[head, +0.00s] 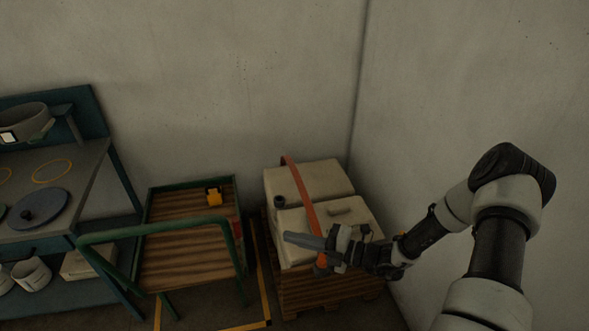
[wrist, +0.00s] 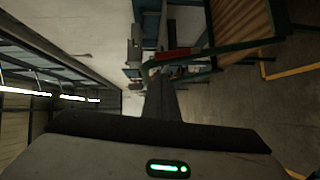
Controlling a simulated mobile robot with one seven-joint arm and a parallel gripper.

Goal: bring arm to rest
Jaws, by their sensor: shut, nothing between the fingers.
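My arm reaches in from the right of the head view, bent at the elbow. My gripper (head: 290,238) points left, in front of the pale containers (head: 318,220) strapped on a wooden pallet. In the head view it overlaps them and the orange strap (head: 306,195); I cannot tell whether it touches them. In the wrist view my gripper's fingers (wrist: 161,78) lie together with nothing between them. The gripper hides part of the front container and strap.
A blue-green workbench (head: 75,165) with a dark disc (head: 38,209) is at far left. Concrete walls (head: 460,70) close the back and right.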

